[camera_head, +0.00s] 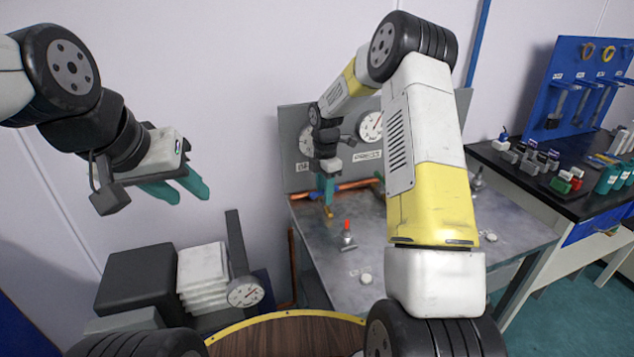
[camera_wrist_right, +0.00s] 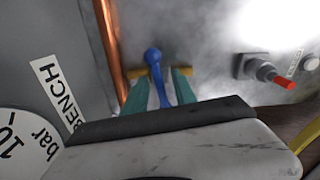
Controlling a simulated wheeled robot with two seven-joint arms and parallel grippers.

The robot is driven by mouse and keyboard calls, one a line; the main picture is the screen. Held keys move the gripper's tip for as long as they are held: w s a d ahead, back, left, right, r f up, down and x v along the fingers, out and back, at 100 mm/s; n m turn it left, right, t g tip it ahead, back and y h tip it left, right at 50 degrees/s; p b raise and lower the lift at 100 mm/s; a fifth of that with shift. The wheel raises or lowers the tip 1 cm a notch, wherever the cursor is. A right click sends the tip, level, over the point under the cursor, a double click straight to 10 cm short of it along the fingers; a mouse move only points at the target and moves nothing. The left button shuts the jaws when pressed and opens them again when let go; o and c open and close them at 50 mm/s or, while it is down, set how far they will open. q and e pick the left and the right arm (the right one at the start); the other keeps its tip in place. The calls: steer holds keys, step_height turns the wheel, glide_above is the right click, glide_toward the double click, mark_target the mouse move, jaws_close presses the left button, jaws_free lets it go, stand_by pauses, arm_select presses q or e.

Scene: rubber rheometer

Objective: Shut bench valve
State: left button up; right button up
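The bench valve has a blue lever (camera_wrist_right: 154,65) on a brass body, seen in the right wrist view beside a copper pipe (camera_wrist_right: 109,45). My right gripper (camera_wrist_right: 158,78) is over it, its teal fingers on either side of the lever. Gaps show between lever and fingers; contact is hard to tell. In the head view the right gripper (camera_head: 327,188) points down at the brass valve part (camera_head: 328,211); the lever is mostly hidden there. A BENCH label (camera_wrist_right: 59,96) is next to a gauge (camera_wrist_right: 22,140). My left gripper (camera_head: 178,189) is open and empty, away from the bench.
The metal bench (camera_head: 400,265) bears a red-tipped fitting (camera_head: 347,235) and small white knobs. A grey gauge panel (camera_head: 292,125) stands at its back. A black table (camera_head: 560,195) with tools is at right. A dark box (camera_head: 137,280) and white stack (camera_head: 203,270) stand lower left.

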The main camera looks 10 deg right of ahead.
steer(key=shift+c, duration=0.4)
jaws_close()
steer(key=shift+m, duration=1)
steer(key=shift+o, duration=0.4)
jaws_free()
steer(key=shift+r, duration=3.95)
